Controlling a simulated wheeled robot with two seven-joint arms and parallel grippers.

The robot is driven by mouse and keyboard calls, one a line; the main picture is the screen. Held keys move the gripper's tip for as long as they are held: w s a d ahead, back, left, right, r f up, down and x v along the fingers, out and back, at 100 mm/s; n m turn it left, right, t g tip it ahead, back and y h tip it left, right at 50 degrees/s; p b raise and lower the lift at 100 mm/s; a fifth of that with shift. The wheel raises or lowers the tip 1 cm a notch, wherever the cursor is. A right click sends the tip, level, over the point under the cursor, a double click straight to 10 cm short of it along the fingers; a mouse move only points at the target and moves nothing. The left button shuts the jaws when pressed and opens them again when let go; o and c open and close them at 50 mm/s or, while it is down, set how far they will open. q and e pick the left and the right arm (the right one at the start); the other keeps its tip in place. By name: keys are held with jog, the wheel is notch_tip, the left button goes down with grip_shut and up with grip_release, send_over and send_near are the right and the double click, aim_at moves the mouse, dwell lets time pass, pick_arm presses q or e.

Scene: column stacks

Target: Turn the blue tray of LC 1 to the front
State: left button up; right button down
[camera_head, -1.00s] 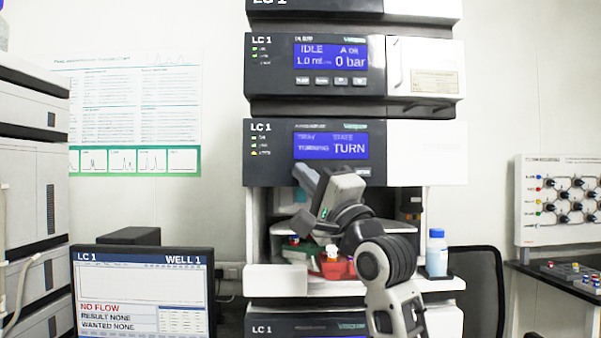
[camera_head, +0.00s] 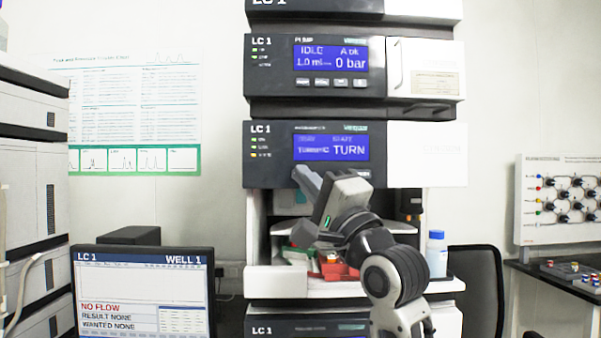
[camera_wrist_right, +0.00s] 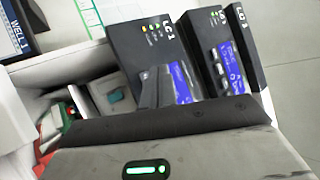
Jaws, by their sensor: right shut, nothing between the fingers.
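The LC 1 sampler module (camera_head: 270,165) has a display (camera_head: 331,146) that reads TURN. My right gripper (camera_head: 301,174) is shut and empty, its tips up against or just in front of the panel's lower edge below the display; contact cannot be told. In the right wrist view its fingers (camera_wrist_right: 154,86) overlap the dark LC 1 panel (camera_wrist_right: 150,45). In the open bay below, a red tray (camera_head: 347,271) shows partly behind my right arm, with a bit of green to its left. I cannot make out a blue tray. My left gripper is not in view.
A pump module (camera_head: 268,70) sits above the sampler. A blue-capped bottle (camera_head: 437,257) stands at the right of the bay. A monitor (camera_head: 145,290) stands at front left, reading NO FLOW. A side table (camera_head: 560,275) with small vials is at right.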

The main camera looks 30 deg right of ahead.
jog(key=shift+s+a, duration=0.4)
jog(key=shift+s, duration=0.25)
jog(key=shift+s+a, duration=0.35)
jog(key=shift+s, duration=0.25)
dwell(0.8)
dwell(1.1)
dwell(0.9)
dwell(1.1)
dwell(0.5)
